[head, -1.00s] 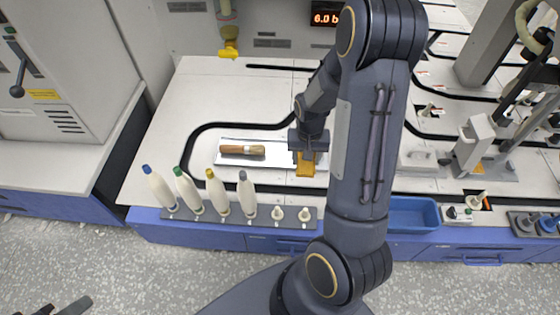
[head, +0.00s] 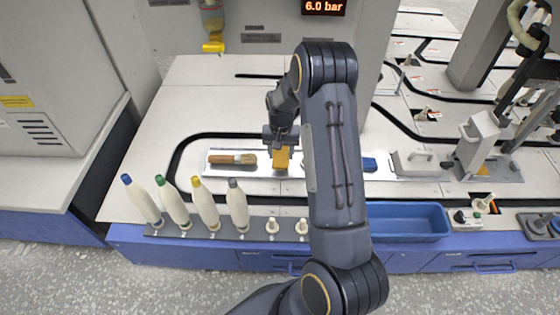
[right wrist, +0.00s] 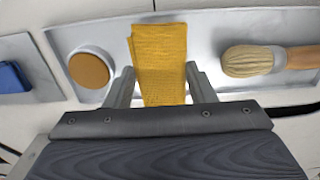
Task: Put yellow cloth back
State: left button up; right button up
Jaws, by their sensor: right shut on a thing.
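My right gripper (head: 281,150) is shut on the yellow cloth (head: 281,160), which hangs from it over the shallow silver tray (head: 225,172). In the right wrist view the yellow cloth (right wrist: 160,55) stands upright between the two fingers (right wrist: 162,88). There it appears between a round orange-brown disc (right wrist: 89,69) on the left and a brush (right wrist: 262,60) on the right. Whether the cloth's lower end touches the tray I cannot tell. My left gripper is not in view.
The brush (head: 231,158) lies in the tray's left part; a blue item (head: 369,164) lies further right, beyond my arm. Several white bottles (head: 175,203) stand in a rack along the bench's front edge. An empty blue bin (head: 405,222) sits at the front right.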

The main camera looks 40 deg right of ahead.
aim_at(280, 158)
jog(key=shift+w+d+f+b, duration=0.15)
jog(key=shift+f+b, duration=0.1)
jog(key=shift+f, duration=0.4)
jog(key=shift+w+a+f+b, duration=0.1)
jog(key=shift+f+b, duration=0.2)
jog(key=shift+f, duration=0.3)
jog(key=shift+w+d+f+b, duration=0.15)
jog(key=shift+f+b, duration=0.1)
jog(key=shift+f, duration=0.4)
jog(key=shift+a, duration=0.15)
jog(key=shift+f, duration=0.2)
jog(key=o, duration=0.9)
jog(key=shift+o, duration=0.2)
jog(key=shift+r, duration=0.15)
